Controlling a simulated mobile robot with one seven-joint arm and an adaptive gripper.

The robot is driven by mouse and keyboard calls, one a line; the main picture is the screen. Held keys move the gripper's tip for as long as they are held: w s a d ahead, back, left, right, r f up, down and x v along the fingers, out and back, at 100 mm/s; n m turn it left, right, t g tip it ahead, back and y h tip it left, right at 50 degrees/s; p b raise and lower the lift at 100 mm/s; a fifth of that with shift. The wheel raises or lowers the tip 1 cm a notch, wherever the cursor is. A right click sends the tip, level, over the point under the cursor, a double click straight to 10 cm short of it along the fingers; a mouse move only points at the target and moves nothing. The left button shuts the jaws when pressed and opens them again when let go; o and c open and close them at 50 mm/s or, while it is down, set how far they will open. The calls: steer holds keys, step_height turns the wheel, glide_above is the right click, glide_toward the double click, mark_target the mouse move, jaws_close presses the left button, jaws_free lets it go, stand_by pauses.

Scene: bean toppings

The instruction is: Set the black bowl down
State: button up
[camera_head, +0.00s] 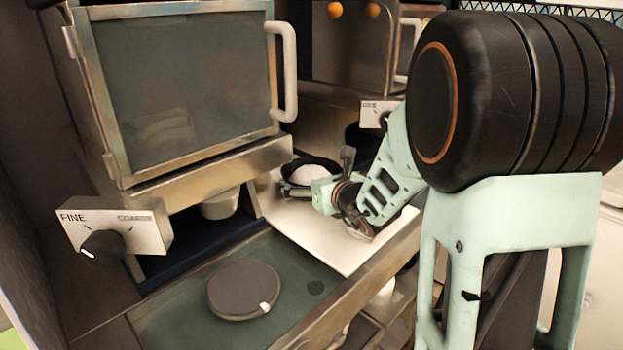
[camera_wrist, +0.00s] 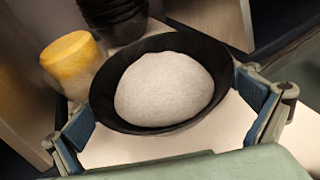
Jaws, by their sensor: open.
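The black bowl (camera_head: 297,170) holds a rounded white mound (camera_head: 310,174) and appears level on the pale metal counter (camera_head: 345,252). It fills the middle of the wrist view (camera_wrist: 112,62), with the mound (camera_wrist: 165,88) inside. My gripper (camera_head: 318,188) is open at the bowl's near side. In the wrist view its blue-padded fingers (camera_wrist: 163,95) stand at the left and right of the bowl, close to its rim. I cannot tell whether the pads touch the bowl. The bowl's underside is hidden.
Behind the bowl are stacked black bowls (camera_wrist: 113,18) and a yellow-topped container (camera_wrist: 70,60). A glass-fronted machine (camera_head: 185,95) with a FINE/COARSE dial (camera_head: 102,244) stands at left. A round dark disc (camera_head: 240,288) lies on the green panel (camera_head: 180,322) in front.

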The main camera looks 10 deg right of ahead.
steer(key=p+v, duration=0.2)
steer(key=v, duration=0.8)
steer(key=shift+s+d+r, duration=0.15)
steer(key=shift+s+r, duration=0.05)
steer(key=shift+s, duration=0.65)
steer(key=shift+d+r, duration=0.1)
